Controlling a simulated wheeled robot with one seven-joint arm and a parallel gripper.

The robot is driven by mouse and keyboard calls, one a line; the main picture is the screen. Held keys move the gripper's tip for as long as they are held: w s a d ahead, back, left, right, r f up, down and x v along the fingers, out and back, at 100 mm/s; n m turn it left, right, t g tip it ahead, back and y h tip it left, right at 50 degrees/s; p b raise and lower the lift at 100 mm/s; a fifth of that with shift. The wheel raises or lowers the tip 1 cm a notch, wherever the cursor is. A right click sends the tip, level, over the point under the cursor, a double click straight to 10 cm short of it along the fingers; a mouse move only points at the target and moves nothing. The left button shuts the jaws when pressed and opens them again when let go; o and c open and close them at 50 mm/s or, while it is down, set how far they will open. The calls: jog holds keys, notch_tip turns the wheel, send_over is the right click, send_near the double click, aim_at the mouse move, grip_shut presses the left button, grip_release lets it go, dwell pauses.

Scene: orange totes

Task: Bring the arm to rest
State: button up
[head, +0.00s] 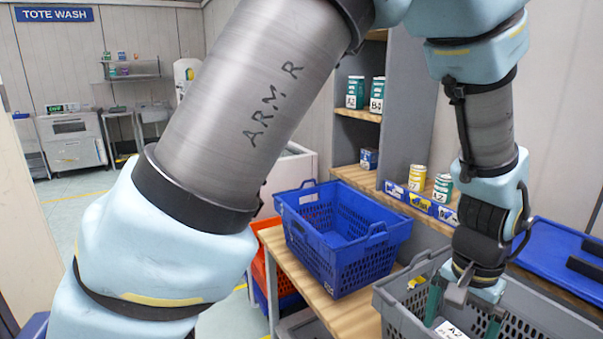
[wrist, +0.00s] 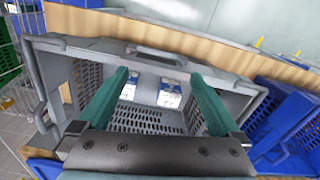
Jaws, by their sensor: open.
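My arm (head: 250,110) crosses the head view, with a large grey link marked ARM R in front. My gripper (head: 464,312) hangs at the lower right, pointing down over the grey tote (head: 545,322). Its two green fingers stand wide apart with nothing between them. In the wrist view my gripper (wrist: 160,78) is open over the same grey tote (wrist: 85,52). Two white-and-blue cartons, one on the right (wrist: 170,92) and one on the left (wrist: 130,88), lie inside the tote beyond the fingers. I cannot tell how far the fingertips reach below the rim.
A blue crate (head: 345,255) stands empty on the wooden bench (head: 350,318), left of the grey tote. A blue lid or tray (head: 560,255) lies behind at right. Shelves (head: 358,114) with cartons and cans rise behind the bench. Floor (head: 75,200) is open at far left.

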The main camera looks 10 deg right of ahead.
jog(key=w+a+n+b, duration=0.5)
jog(key=w+a+n, duration=0.1)
jog(key=w+a, duration=1.2)
jog(key=w+a+f+n+t+b, duration=0.1)
jog(key=a+n, duration=0.4)
jog(key=a, duration=1.6)
jog(key=shift+w+f+t+b, duration=0.35)
jog(key=shift+f+b, duration=0.35)
jog(key=shift+b, duration=0.55)
